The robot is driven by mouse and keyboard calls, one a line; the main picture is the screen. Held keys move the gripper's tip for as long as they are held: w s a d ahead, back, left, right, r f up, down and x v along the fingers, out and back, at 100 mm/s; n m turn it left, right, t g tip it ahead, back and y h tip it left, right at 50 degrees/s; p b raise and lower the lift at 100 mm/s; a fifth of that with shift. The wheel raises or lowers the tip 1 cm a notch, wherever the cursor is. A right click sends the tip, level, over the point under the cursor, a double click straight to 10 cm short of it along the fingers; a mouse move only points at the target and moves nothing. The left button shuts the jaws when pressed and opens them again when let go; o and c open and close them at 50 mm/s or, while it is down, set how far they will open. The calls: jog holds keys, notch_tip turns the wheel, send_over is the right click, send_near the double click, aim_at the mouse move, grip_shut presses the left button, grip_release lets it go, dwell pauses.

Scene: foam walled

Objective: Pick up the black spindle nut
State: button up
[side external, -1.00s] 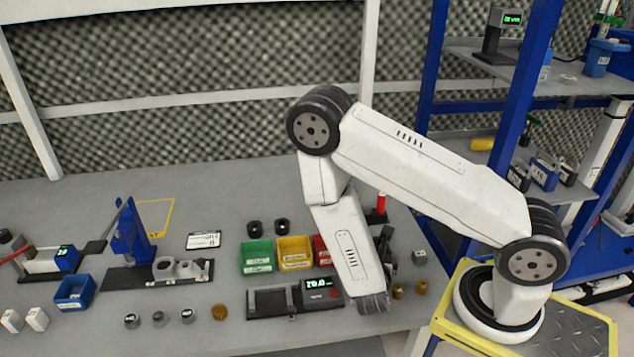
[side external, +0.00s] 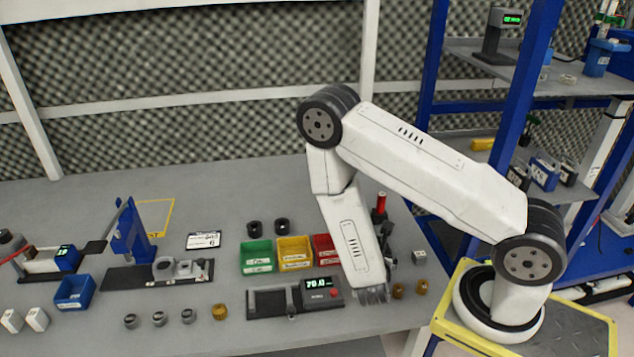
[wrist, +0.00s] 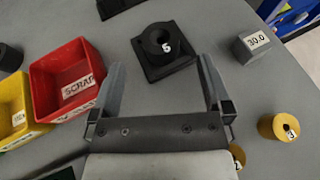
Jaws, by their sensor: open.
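A black round nut with a centre hole, marked 5 (wrist: 163,42), sits on a square black base in the wrist view, beyond my fingers. It looks like the black spindle nut. In the side view it is mostly hidden behind my arm. My gripper (wrist: 162,82) is open and empty, with its two fingers spread on the near side of the nut, apart from it. In the side view my gripper (side external: 388,262) is low over the table and partly hidden by my wrist link. Two other black rings (side external: 255,228) (side external: 282,226) stand behind the bins.
A red bin (wrist: 88,82) and a yellow bin (wrist: 14,110) lie left of the nut. A grey block marked 30.0 (wrist: 257,43) and a brass nut (wrist: 286,126) are to the right. A red-topped post (side external: 381,204) stands behind. A scale (side external: 322,291) sits in front.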

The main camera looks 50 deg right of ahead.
jog(key=shift+x, duration=2.45)
jog(key=shift+f, duration=0.1)
jog(key=c, duration=1.3)
